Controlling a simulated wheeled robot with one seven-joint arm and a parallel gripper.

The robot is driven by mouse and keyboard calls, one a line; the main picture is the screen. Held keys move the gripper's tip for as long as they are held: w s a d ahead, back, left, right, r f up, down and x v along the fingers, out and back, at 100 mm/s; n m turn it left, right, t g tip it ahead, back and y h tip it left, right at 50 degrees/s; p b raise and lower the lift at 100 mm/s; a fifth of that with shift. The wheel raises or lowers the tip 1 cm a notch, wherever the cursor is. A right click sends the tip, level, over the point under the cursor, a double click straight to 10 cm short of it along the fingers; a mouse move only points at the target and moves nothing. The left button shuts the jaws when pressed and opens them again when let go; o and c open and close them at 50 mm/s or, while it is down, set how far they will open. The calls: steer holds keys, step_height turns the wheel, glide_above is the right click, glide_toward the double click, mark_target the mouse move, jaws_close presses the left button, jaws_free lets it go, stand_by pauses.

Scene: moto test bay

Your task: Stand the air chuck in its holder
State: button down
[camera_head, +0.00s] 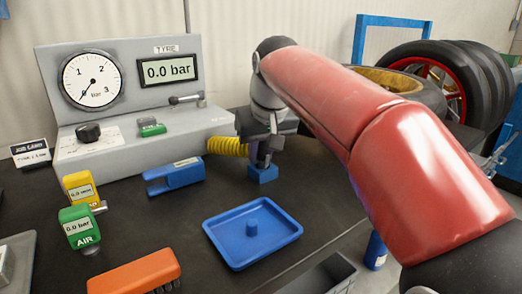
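My gripper (262,157) points down over the dark bench, beside the right end of the grey test panel. A small blue block (263,174) stands on the bench directly under the gripper; it may be the holder. A yellow coiled hose (228,147) runs from the panel side to the gripper. I cannot make out the air chuck clearly; the fingers and arm cover that spot. Whether the fingers are closed on something, and whether anything sits in the blue block, is too small and hidden to tell.
The grey panel (215,62) stands at the back. A blue clamp-like block (174,176), a blue tray with a central peg (228,248), green and yellow gauges (78,227) and an orange block (133,273) lie in front. Tyres (468,75) stand right.

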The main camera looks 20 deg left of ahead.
steer(key=c, duration=1.3)
jaws_free()
steer(key=shift+f, duration=0.1)
steer(key=shift+o, duration=0.7)
steer(key=shift+o, duration=0.4)
steer(key=o, duration=0.4)
steer(key=shift+d, duration=0.1)
steer(key=shift+c, duration=0.2)
steer(key=shift+a, duration=0.2)
steer(key=shift+d+r+p, duration=0.1)
steer(key=shift+r+p, duration=1.85)
steer(key=shift+r, duration=1.65)
